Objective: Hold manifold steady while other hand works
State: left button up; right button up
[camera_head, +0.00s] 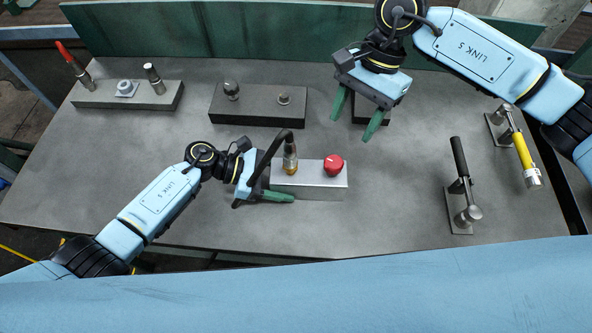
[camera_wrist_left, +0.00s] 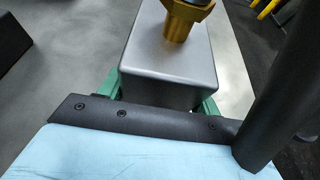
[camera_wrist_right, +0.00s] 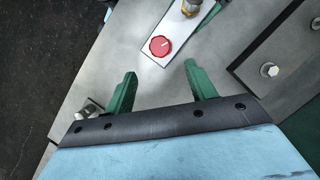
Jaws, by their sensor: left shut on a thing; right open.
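The manifold (camera_head: 312,183) is a silver block near the middle of the table, with a brass fitting (camera_head: 290,163) on its left part and a red knob (camera_head: 334,165) on its right. My left gripper (camera_head: 279,186) is shut on the manifold's left end. In the left wrist view the manifold (camera_wrist_left: 165,75) sits between the green fingers, which are partly hidden. My right gripper (camera_head: 352,128) is open and empty, above and beyond the manifold. In the right wrist view the red knob (camera_wrist_right: 160,45) shows ahead of its spread fingers (camera_wrist_right: 160,72).
A grey block (camera_head: 100,97) stands far left. Black-handled (camera_head: 460,160) and yellow-handled (camera_head: 522,150) tools occupy the right. The front table is clear.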

aim_at(334, 162)
jog(key=s+a+r+m+t+h, duration=0.1)
jog(key=a+m, duration=0.1)
jog(key=m, duration=1.6)
jog(key=s+a+r+m+t+h, duration=0.1)
jog(key=s+m+t+h, duration=0.1)
jog(key=m, duration=1.6)
notch_tip(334, 162, down, 11)
jog(key=shift+w+r, duration=0.1)
